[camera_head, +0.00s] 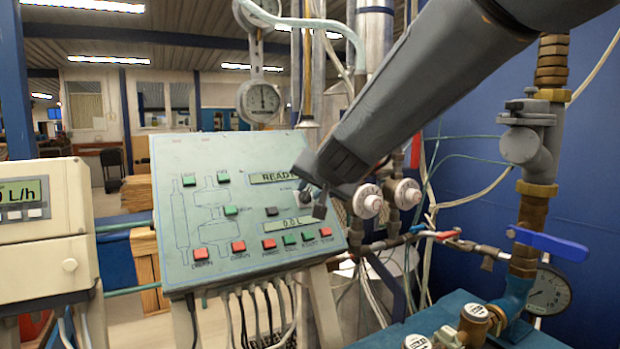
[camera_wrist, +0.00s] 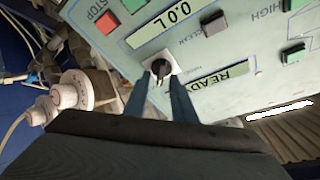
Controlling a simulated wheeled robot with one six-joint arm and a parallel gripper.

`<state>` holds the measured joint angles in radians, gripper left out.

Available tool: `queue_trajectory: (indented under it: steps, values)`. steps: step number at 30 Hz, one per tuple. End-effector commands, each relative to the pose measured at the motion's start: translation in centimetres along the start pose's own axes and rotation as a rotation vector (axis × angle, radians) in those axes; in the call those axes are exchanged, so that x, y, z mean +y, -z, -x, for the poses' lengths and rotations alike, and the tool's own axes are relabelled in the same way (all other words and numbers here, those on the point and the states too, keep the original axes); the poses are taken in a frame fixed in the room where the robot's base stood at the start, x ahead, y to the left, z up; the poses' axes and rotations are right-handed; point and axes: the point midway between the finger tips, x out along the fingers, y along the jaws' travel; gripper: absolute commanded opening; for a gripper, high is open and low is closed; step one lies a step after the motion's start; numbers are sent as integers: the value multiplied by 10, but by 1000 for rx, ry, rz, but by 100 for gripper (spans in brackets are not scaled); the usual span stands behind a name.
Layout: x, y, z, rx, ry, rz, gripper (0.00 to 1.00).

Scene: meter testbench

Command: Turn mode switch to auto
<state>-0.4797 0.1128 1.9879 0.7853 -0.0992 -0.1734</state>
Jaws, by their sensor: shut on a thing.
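The mode switch (camera_wrist: 159,69) is a small dark knob on a white plate, between the two displays of the sloped control panel (camera_head: 175,240). In the wrist view my gripper (camera_wrist: 160,84) has one finger on each side of the knob, shut on it. The knob's pointer looks roughly lined up with the fingers; I cannot read its setting. In the head view my gripper (camera_head: 310,200) reaches the panel's right side from the upper right and partly hides the switch.
The panel reads READY on its upper display (camera_head: 280,177) and 0.0 L on the lower one (camera_head: 292,224). Several red and green buttons (camera_head: 269,244) line its lower edge. White-capped valves (camera_head: 369,204) and pipes stand close to the right of the panel. A beige meter box (camera_head: 45,270) stands left.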

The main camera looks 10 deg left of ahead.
Motion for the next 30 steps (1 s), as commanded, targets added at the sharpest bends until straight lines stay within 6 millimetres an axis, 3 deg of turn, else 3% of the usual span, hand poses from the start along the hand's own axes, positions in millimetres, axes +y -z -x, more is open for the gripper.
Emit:
queue_trajectory:
  steps: [24,25,30]
  values:
    - [1,-2,-1,-4,-29,-82,1]
    - [1,-2,-1,-4,-29,-82,25]
    - [1,-1,0,-3,-29,-82,27]
